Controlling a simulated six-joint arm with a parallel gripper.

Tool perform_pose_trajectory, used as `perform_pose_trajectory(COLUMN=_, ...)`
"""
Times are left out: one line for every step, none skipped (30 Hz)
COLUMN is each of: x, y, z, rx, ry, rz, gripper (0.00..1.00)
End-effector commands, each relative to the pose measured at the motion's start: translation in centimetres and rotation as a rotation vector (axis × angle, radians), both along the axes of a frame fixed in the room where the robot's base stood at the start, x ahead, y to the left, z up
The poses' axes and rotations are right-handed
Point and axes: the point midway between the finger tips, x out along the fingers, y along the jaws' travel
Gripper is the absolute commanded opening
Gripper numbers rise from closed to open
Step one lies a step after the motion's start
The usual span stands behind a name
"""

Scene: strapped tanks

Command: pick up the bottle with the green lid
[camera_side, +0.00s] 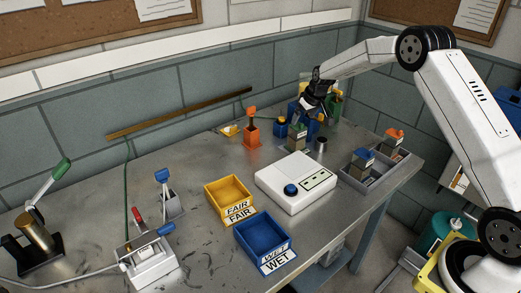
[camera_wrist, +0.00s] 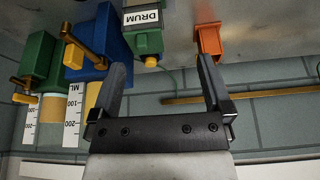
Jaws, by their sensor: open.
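The bottle with the green lid (camera_side: 298,139) stands on the grey bench behind the white scale, with a pale label on its front. In the wrist view a green-topped bottle labelled DRUM (camera_wrist: 144,42), apparently the same one, shows at the top middle, its label upside down. My gripper (camera_side: 308,110) hangs above and behind this bottle, near the blue tank. In the wrist view its two fingers (camera_wrist: 162,65) are spread wide with nothing between them. The bottle lies beyond the left fingertip, apart from it.
Blue (camera_wrist: 98,38) and green (camera_wrist: 42,60) tanks with brass taps stand close to my left finger. An orange holder (camera_side: 252,133) is left of the bottle. The white scale (camera_side: 296,182) and a grey tray (camera_side: 352,182) with blue- and orange-lidded bottles are in front. FAIR (camera_side: 230,193) and WET (camera_side: 262,238) bins lie nearer.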

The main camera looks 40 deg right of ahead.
Motion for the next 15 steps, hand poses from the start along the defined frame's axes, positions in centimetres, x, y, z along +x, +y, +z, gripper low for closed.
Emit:
perform_pose_trajectory(x=0.5, y=-0.8, z=-0.4, rx=0.000, ry=-0.005, rz=-0.003, gripper=1.00)
perform_pose_trajectory(x=0.7, y=-1.1, z=-0.6, rx=0.000, ry=-0.007, rz=-0.003, gripper=1.00)
perform_pose_trajectory(x=1.0, y=-1.5, z=-0.8, rx=-0.001, ry=-0.010, rz=-0.002, gripper=1.00)
perform_pose_trajectory(x=1.2, y=-1.7, z=-0.9, rx=-0.001, ry=-0.011, rz=-0.002, gripper=1.00)
perform_pose_trajectory(x=1.3, y=-2.0, z=-1.0, rx=-0.002, ry=-0.013, rz=-0.004, gripper=1.00)
perform_pose_trajectory(x=1.5, y=-2.2, z=-1.1, rx=-0.002, ry=-0.015, rz=-0.004, gripper=1.00)
perform_pose_trajectory(x=1.6, y=-2.3, z=-1.1, rx=-0.002, ry=-0.016, rz=-0.004, gripper=1.00)
perform_pose_trajectory(x=1.6, y=-2.4, z=-1.2, rx=-0.002, ry=-0.017, rz=-0.003, gripper=1.00)
perform_pose_trajectory(x=1.7, y=-2.5, z=-1.2, rx=-0.002, ry=-0.017, rz=-0.003, gripper=1.00)
perform_pose_trajectory(x=1.7, y=-2.5, z=-1.2, rx=-0.002, ry=-0.017, rz=-0.003, gripper=1.00)
perform_pose_trajectory(x=1.7, y=-2.6, z=-1.2, rx=-0.002, ry=-0.017, rz=-0.003, gripper=1.00)
perform_pose_trajectory(x=1.7, y=-2.6, z=-1.2, rx=-0.003, ry=-0.017, rz=-0.002, gripper=1.00)
perform_pose_trajectory(x=1.7, y=-2.6, z=-1.2, rx=-0.003, ry=-0.017, rz=-0.002, gripper=1.00)
perform_pose_trajectory(x=1.7, y=-2.5, z=-1.3, rx=-0.003, ry=-0.017, rz=-0.002, gripper=1.00)
perform_pose_trajectory(x=1.7, y=-2.5, z=-1.3, rx=-0.003, ry=-0.017, rz=-0.002, gripper=1.00)
